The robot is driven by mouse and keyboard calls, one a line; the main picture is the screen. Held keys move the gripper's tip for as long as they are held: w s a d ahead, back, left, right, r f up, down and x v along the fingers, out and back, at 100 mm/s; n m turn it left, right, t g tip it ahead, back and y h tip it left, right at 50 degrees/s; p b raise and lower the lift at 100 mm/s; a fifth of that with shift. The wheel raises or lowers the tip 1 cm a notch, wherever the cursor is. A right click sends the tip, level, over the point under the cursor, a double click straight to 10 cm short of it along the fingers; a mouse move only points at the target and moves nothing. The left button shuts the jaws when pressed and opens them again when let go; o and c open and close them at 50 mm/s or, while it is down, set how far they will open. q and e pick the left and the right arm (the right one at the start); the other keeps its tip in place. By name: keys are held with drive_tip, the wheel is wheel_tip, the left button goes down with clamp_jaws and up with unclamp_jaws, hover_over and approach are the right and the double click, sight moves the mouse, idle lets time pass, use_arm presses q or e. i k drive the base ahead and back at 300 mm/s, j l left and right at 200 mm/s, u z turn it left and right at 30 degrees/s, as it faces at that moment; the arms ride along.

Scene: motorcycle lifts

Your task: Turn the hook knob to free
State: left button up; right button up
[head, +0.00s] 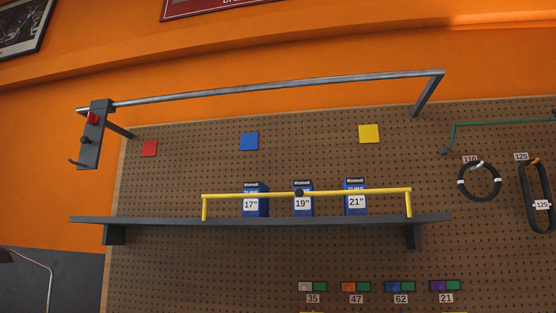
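A dark grey hook block (95,145) hangs at the left end of a metal rail (270,87) above the pegboard. A red knob (92,118) sits on its upper face. A smaller black knob (85,140) is below the red one, and a short hook (75,162) sticks out at the lower left. I cannot read any marking for the knob's setting at this size. Neither of my grippers is in view.
A dark shelf (150,224) below the rail carries blue tube boxes (256,191) behind a yellow bar (240,195) with a black ball. Belts (537,190) hang at right.

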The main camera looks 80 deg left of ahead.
sight(92, 119)
drive_tip(key=u, duration=3.95)
drive_tip(key=i+j+u, duration=0.15)
drive_tip(key=i, duration=0.85)
